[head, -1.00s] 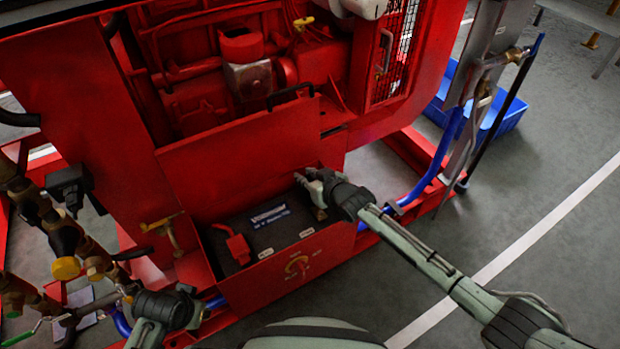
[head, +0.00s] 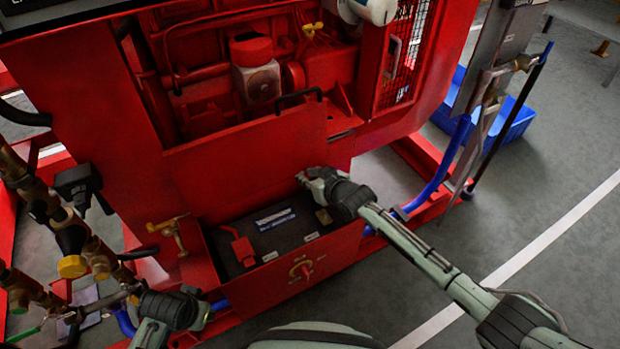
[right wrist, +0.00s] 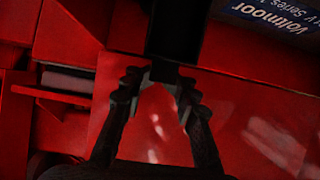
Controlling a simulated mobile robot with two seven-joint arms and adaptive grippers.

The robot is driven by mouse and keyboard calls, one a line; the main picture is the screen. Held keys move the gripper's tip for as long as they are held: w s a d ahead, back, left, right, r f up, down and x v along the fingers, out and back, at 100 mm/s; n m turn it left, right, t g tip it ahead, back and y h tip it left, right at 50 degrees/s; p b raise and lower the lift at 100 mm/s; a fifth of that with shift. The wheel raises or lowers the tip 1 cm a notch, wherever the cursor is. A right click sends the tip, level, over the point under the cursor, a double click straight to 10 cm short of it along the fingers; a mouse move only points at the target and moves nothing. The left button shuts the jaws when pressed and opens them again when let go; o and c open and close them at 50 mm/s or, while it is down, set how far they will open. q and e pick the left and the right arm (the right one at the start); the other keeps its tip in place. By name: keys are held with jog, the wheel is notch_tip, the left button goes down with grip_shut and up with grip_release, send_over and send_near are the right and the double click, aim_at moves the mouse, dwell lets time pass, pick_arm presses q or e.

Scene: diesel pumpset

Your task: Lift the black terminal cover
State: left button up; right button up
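My right gripper (head: 314,180) is at the right end of a dark battery (head: 300,222) in an open red box. In the right wrist view its two fingertips (right wrist: 161,78) stand a little apart, with a grey patch between them. A black shape (right wrist: 178,30) lies just beyond the tips; I cannot tell whether it is the black terminal cover or whether the fingers touch it. In the head view the gripper hides that spot. A red terminal cover (head: 241,248) sits at the battery's left end. My left gripper (head: 190,300) is low at the left, its fingers unclear.
The red box front (head: 270,285) carries a rotary switch (head: 301,269). A tall red panel (head: 245,165) rises behind the battery. A brass valve (head: 168,228) stands left of the box, with pipework (head: 70,235) farther left. Blue hose (head: 445,165) and floor are at right.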

jog(key=shift+o, duration=1.4)
jog(key=shift+s+d+f, duration=0.15)
jog(key=shift+f, duration=0.15)
jog(key=shift+s+d, duration=0.15)
jog(key=shift+s, duration=0.15)
jog(key=v, duration=1.1)
jog(key=shift+r, duration=0.3)
